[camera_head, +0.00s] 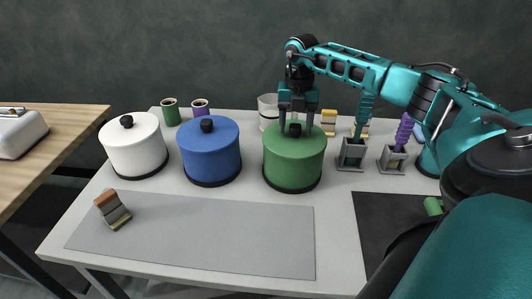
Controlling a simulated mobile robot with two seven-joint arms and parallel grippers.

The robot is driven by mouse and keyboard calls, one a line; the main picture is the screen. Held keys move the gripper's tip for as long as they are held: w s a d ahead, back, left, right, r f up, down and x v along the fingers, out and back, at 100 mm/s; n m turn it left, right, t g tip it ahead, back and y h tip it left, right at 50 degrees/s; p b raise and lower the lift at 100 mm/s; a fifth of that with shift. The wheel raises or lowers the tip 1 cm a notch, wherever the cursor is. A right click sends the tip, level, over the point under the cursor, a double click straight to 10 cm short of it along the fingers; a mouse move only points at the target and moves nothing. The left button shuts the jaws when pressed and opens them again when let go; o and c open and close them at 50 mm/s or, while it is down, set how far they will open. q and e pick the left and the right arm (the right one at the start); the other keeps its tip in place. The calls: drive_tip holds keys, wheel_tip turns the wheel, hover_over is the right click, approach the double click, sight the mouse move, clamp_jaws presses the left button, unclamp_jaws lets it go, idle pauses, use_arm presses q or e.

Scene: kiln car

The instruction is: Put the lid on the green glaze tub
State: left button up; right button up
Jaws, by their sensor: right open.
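The green glaze tub (291,174) stands upright near the middle of the table, with a dark band at its base. Its green lid (313,142) with a black knob (295,131) lies on top and looks level; I see no clear gap at the rim. My right gripper (296,124) points down over the lid, with its jaws open on either side of the knob. Whether the fingers touch the knob cannot be told. My left gripper is not in view.
A blue tub (210,155) and a white tub (135,148), both lidded, stand to the left. Cups (170,112) and a pale bucket (268,110) stand behind. Tool holders (352,154) stand at right. A grey mat (200,235) in front is mostly clear, with a small block stack (114,212).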

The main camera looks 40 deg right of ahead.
drive_tip(key=shift+r, duration=4)
wheel_tip(320, 180, up, 13)
